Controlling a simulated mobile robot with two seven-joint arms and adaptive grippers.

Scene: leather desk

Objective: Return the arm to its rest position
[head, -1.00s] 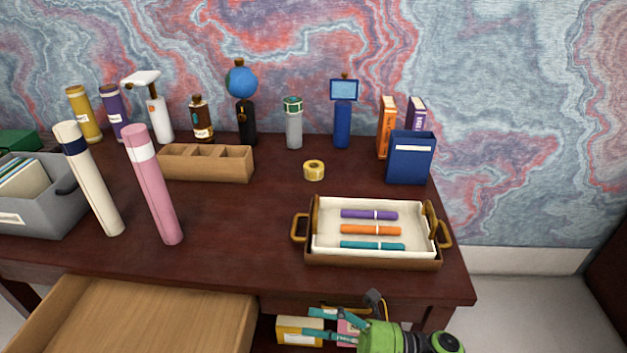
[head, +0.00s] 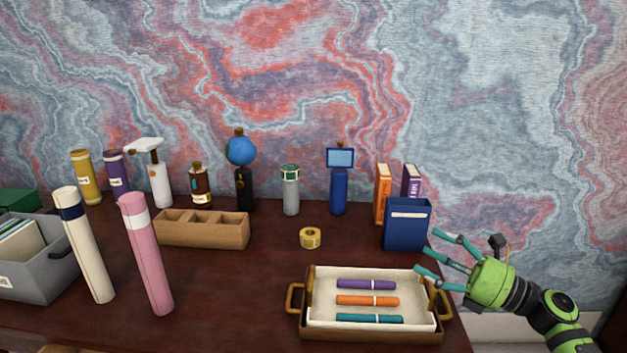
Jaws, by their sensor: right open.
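My right gripper (head: 428,252) comes in from the right edge, with green and black arm links behind it. Its teal fingers are spread open and hold nothing. They point left, over the right end of the tray (head: 291,299) and just in front of the blue holder (head: 407,228). Whether they touch either cannot be told. The tray holds purple (head: 366,285), orange (head: 367,300) and teal (head: 369,318) rolls lying side by side. My left gripper is out of view.
A tape roll (head: 310,238) and a wooden compartment box (head: 203,230) stand mid-desk. Pink (head: 146,256) and cream (head: 84,246) tubes stand at left by a grey bin (head: 33,270). Several bottles line the back. Bare desk (head: 230,295) lies left of the tray.

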